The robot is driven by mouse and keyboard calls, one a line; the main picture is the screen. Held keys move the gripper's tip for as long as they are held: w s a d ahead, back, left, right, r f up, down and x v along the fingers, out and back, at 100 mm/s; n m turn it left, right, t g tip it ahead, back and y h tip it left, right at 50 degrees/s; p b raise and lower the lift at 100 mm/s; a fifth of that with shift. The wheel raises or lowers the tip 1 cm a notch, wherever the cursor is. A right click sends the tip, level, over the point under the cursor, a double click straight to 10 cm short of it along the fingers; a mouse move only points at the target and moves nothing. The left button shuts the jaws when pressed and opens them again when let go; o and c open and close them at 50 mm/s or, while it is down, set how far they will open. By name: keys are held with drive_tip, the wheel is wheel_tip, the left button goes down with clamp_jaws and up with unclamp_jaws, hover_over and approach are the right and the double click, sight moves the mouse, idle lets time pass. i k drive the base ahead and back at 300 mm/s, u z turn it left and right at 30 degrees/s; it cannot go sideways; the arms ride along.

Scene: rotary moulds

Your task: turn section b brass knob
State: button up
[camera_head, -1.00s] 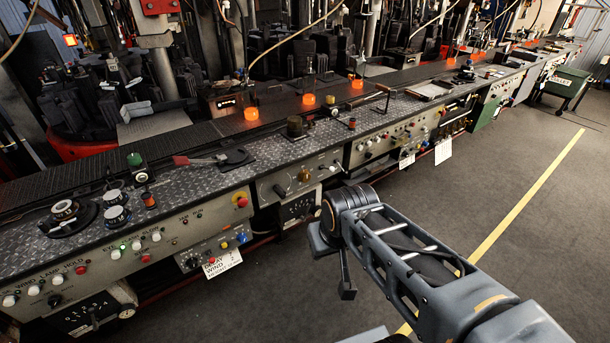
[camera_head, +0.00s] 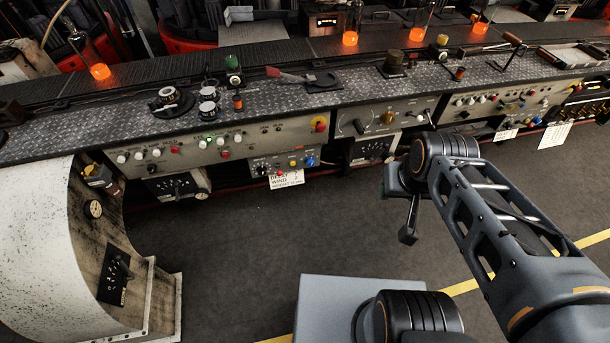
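A small brass-coloured knob (camera_head: 388,117) sits on the front of a grey control panel (camera_head: 345,123) in the middle of the long console, with a black knob to its left. My arm reaches in from the lower right. Its dark end part, which seems to be my gripper (camera_head: 408,222), hangs below and slightly right of the knob, in front of the console and apart from it. The fingers are not clear, so I cannot tell whether they are open. I see nothing held.
A panel with several buttons (camera_head: 190,150) lies left. A curved white housing (camera_head: 45,235) stands at lower left. Open grey floor (camera_head: 250,240) lies in front.

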sight(388, 118)
drive_tip(key=z, duration=0.05)
drive_tip(key=k, duration=0.5)
drive_tip(key=z, duration=0.8)
drive_tip(key=i, duration=0.9)
drive_tip(key=u, duration=1.7)
